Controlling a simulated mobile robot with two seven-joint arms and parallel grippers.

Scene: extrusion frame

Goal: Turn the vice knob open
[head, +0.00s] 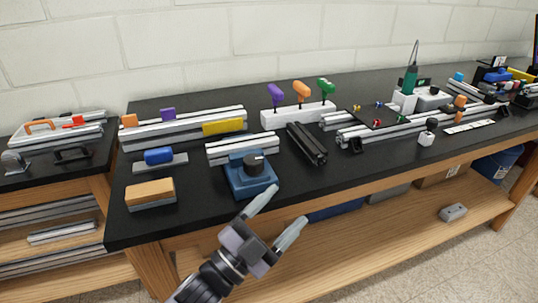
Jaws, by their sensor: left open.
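The vice (241,181) is a blue block with a black knob (254,164) on it, at the front edge of the black workbench. A silver extrusion piece (225,149) lies just behind it. My left gripper (276,216) is open, with two pale fingers spread apart. It is in front of and below the vice, near the bench edge. In the picture its upper fingertip is close to the vice's lower right corner; I cannot tell whether they touch. The gripper is apart from the knob, and nothing shows between the fingers. My right gripper is not in view.
A wood-topped block (151,192) stands left of the vice. A dark extrusion bar (307,144) lies to its right. A white rack (298,113) with purple, orange and green handles stands behind. Bare bench top lies right of the vice. A wooden shelf (400,226) runs below.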

